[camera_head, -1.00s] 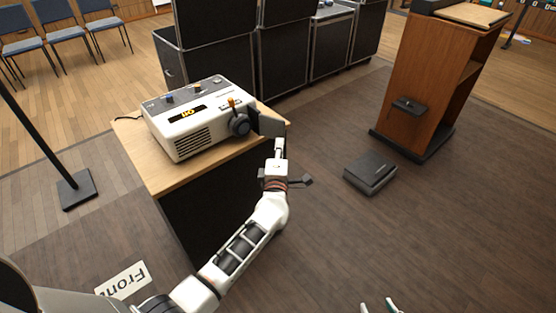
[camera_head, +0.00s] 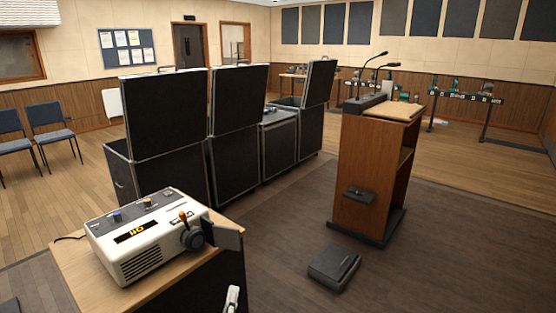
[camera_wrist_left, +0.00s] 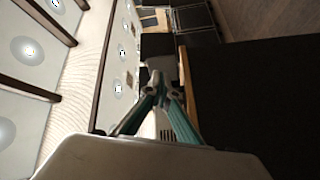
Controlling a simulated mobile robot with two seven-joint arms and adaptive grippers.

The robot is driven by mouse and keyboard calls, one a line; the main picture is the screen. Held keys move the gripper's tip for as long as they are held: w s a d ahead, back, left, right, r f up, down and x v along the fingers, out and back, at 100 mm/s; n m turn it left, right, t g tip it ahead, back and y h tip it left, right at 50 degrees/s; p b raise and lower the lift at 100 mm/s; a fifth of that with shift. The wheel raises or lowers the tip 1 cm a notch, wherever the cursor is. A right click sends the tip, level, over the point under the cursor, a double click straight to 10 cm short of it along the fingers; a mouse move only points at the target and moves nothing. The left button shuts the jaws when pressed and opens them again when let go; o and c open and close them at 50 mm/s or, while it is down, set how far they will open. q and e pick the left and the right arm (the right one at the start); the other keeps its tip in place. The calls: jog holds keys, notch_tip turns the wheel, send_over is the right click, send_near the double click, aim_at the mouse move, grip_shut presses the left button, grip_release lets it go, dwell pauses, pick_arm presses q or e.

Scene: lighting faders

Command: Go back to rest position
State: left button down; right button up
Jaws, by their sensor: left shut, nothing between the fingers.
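In the head view, a white console (camera_head: 150,236) with an orange lit display, small knobs and an orange-tipped lever (camera_head: 184,217) beside a dark round knob sits on a wood-topped stand (camera_head: 85,285). A white end part of my left arm (camera_head: 232,298) shows at the bottom edge, in front of the stand; its fingers cannot be made out there. In the left wrist view, my left gripper (camera_wrist_left: 158,80) has its teal fingers brought together at the tips, with nothing held. The stand's dark side (camera_wrist_left: 245,95) fills the right. My right gripper is not in view.
A wooden lectern (camera_head: 372,170) with microphones stands right of centre. A flat dark box (camera_head: 334,268) lies on the floor before it. Black cases (camera_head: 165,165) line up behind the console. Blue chairs (camera_head: 52,128) stand at far left. Floor at lower right is clear.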

pick_arm(q)
jog(key=s+a+f+m+g+h, duration=0.1)
jog(key=s+a+f+m+g, duration=0.2)
jog(key=s+f+m, duration=0.6)
jog(key=s+a+f+m+g+h, duration=0.1)
jog(key=s+a+f+m+g, duration=0.3)
jog(key=s+f+m, duration=0.4)
jog(key=s+m, duration=0.1)
jog(key=s, duration=0.6)
jog(key=shift+a+f+g, duration=0.25)
jog(key=shift+f+g, duration=0.15)
